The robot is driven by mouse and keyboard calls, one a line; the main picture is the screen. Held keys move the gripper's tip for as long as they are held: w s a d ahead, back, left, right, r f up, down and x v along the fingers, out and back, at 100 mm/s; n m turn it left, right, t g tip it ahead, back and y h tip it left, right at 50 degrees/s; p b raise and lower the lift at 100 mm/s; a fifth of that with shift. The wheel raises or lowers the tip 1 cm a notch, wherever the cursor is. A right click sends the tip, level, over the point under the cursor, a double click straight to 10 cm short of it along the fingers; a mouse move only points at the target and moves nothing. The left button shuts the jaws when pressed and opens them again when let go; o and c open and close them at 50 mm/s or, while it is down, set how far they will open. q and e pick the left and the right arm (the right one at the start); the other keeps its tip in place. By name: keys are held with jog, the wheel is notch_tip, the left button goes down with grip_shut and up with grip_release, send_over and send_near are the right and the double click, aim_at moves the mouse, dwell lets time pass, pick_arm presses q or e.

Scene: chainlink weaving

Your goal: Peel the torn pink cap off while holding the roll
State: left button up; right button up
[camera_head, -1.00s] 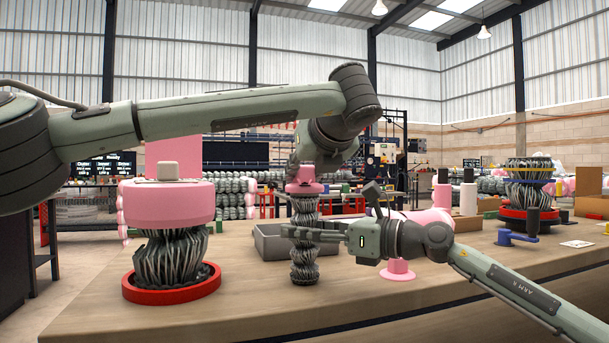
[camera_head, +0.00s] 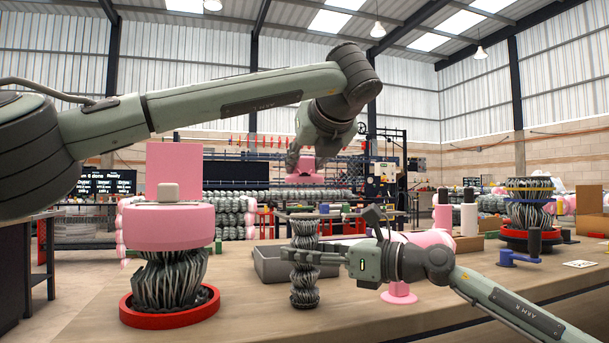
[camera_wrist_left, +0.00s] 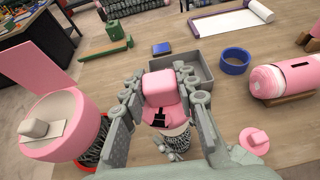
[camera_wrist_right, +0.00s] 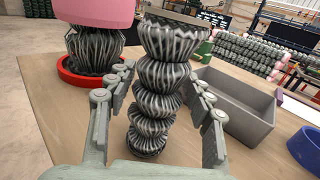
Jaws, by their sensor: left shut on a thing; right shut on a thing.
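The roll (camera_head: 304,283) is a dark, ribbed, bundled column standing upright on the table, its top bare. My right gripper (camera_head: 302,256) is shut around its middle from the right; the right wrist view shows the roll (camera_wrist_right: 157,100) between the fingers. The pink cap (camera_head: 304,174) is held in my left gripper (camera_head: 304,166), clear above the roll with a visible gap. In the left wrist view the cap (camera_wrist_left: 160,88) sits between the fingers and has a black mark on its near side.
A grey tray (camera_head: 266,268) stands behind the roll. A large pink-topped bundle (camera_head: 168,226) sits in a red ring (camera_head: 170,314) to the left.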

pick_arm(q)
jog(key=shift+r, duration=0.6)
jog(key=shift+r, duration=0.1)
dwell(0.3)
pick_arm(e)
jog(key=o, duration=1.6)
jog(key=shift+c, duration=0.2)
jog(key=v, duration=1.2)
jog(key=shift+s, duration=0.1)
